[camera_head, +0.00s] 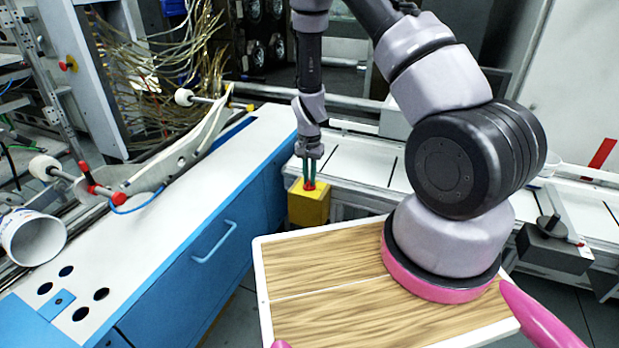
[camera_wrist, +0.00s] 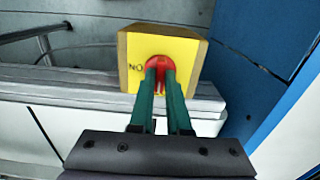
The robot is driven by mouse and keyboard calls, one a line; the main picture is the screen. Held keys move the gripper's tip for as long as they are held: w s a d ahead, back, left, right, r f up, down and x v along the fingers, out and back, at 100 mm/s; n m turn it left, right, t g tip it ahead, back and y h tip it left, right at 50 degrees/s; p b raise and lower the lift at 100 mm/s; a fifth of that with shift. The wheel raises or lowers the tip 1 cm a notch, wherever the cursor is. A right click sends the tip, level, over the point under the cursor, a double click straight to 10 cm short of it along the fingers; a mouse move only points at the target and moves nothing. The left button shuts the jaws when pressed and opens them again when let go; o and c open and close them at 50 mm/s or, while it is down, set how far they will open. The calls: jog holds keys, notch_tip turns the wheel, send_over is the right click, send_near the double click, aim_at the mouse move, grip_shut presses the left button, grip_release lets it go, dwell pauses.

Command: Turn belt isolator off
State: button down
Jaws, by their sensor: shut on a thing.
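The belt isolator is a yellow box (camera_head: 309,208) with a red knob (camera_head: 309,186) on its top, beside the blue cabinet. In the wrist view the yellow box (camera_wrist: 190,52) shows the letters "ON" to the left of the red knob (camera_wrist: 160,62). My gripper (camera_head: 310,180) reaches down to the knob, and its green fingers (camera_wrist: 162,72) are shut on it. The fingers hide much of the knob, so I cannot tell which way it points.
A blue cabinet with a white top (camera_head: 230,150) stands just left of the isolator. A white conveyor with dark gaps (camera_head: 350,160) runs behind and to the right. A grey block with a handle (camera_head: 553,245) is at the right.

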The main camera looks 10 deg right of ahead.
jog(key=c, duration=0.9)
grip_release()
notch_tip(320, 180, up, 11)
jog(key=shift+f, duration=0.1)
